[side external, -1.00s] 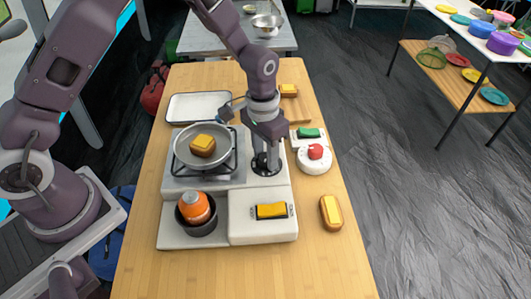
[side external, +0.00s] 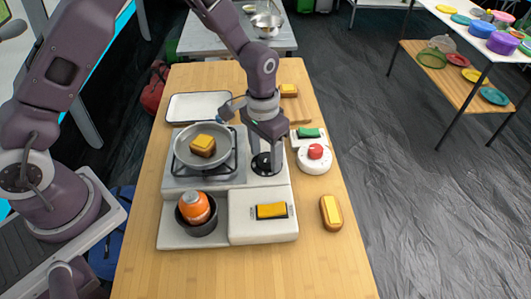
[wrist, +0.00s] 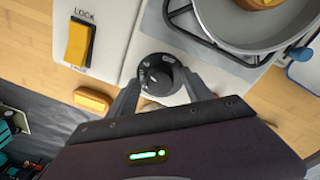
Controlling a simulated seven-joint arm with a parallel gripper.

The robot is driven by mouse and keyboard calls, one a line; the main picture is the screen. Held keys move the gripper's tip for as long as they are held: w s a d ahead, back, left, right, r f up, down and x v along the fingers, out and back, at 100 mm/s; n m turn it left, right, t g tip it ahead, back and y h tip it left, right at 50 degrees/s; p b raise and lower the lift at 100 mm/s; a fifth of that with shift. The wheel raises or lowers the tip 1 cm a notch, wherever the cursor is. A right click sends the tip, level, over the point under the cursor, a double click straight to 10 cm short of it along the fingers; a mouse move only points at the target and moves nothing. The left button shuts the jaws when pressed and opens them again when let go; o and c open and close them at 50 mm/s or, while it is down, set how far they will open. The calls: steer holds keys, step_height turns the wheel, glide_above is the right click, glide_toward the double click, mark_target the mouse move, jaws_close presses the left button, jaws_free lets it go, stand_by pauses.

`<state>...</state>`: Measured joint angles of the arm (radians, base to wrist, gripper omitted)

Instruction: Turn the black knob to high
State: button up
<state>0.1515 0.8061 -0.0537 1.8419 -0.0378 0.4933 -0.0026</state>
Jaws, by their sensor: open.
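The black knob (wrist: 158,76) is a round dial with white markings on the stove's white top; in the side external view the knob's dark base (side external: 266,164) shows partly behind my gripper. My gripper (wrist: 163,92) is open, pointing down at the knob, with one finger to either side of it in the wrist view. Whether the fingers touch the knob I cannot tell. The stove (side external: 181,209) also carries a burner with a grey pan (side external: 177,155), and the pan holds a brown and yellow block.
An orange bottle stands in a dark pot (side external: 200,228) at the stove's front left. A yellow switch (side external: 271,211) is at its front right. A red button (side external: 315,152), a green switch (side external: 308,133) and a yellow-topped block (side external: 331,212) lie to the right. The table's front is clear.

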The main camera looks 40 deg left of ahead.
mark_target(264, 156)
steer(key=r, duration=0.6)
steer(key=shift+a+r, duration=0.2)
steer(key=shift+r, duration=0.2)
steer(key=s+a+r+t, duration=0.2)
steer(key=s+a+r, duration=0.15)
steer(key=r, duration=0.75)
steer(key=s+a+r+n+t, duration=0.1)
steer(key=s+r, duration=0.3)
steer(key=s, duration=0.6)
steer(key=s+a+r+t, duration=0.2)
steer(key=s+a+r, duration=0.2)
steer(key=s, duration=0.6)
steer(key=shift+s+n+t+y, duration=0.15)
steer(key=shift+n+t+y, duration=0.15)
steer(key=shift+n+t, duration=0.1)
steer(key=shift+r, duration=0.15)
steer(key=shift+c, duration=0.5)
